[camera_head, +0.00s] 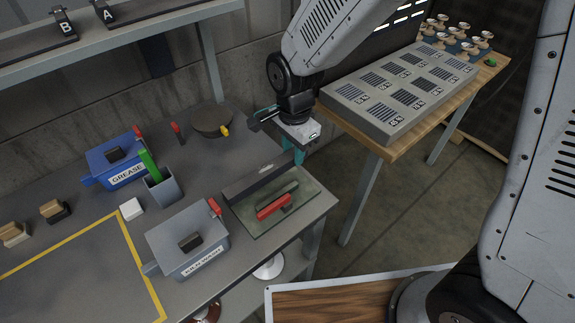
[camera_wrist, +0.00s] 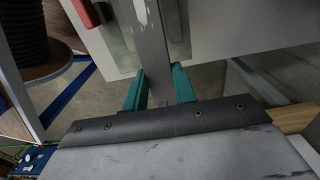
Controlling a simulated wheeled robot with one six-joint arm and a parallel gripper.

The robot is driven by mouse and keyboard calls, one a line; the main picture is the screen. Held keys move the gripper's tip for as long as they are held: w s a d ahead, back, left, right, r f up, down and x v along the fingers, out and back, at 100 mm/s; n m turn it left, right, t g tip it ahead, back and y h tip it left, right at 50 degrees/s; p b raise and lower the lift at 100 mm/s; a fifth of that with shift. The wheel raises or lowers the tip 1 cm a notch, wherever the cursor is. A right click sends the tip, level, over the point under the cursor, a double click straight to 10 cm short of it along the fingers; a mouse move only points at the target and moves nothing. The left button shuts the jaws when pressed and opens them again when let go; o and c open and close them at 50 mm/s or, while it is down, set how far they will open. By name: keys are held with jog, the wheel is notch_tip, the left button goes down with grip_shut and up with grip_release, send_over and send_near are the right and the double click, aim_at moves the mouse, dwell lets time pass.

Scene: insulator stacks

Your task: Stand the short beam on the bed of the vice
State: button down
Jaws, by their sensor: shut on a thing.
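My gripper (camera_head: 293,150) is at the back right corner of the grey bench, pointing down. Its teal fingers, clearer in the wrist view (camera_wrist: 159,88), are shut on the end of a dark grey beam (camera_head: 250,182). The beam also shows in the wrist view (camera_wrist: 152,45), running away between the fingers. It extends left from the gripper, along the back of a glassy plate (camera_head: 243,222). I cannot tell whether it touches the plate. A red bar (camera_head: 272,207) and a dark green bar lie on the plate. I cannot make out the vice for certain.
A grey lidded box (camera_head: 180,237), a blue grease box (camera_head: 118,168), a grey cup (camera_head: 163,190) and a round dark disc (camera_head: 211,120) stand on the bench. A wooden table (camera_head: 395,145) with a slotted grey panel (camera_head: 375,118) is right, across a floor gap. A yellow outline encloses clear bench at left.

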aim_at(293, 174)
jog(key=shift+f, duration=2.4)
jog(key=shift+f, duration=0.1)
jog(key=c, duration=1.1)
grip_release()
notch_tip(293, 174, up, 12)
jog(key=shift+d+r, duration=0.1)
jog(key=shift+r, duration=0.1)
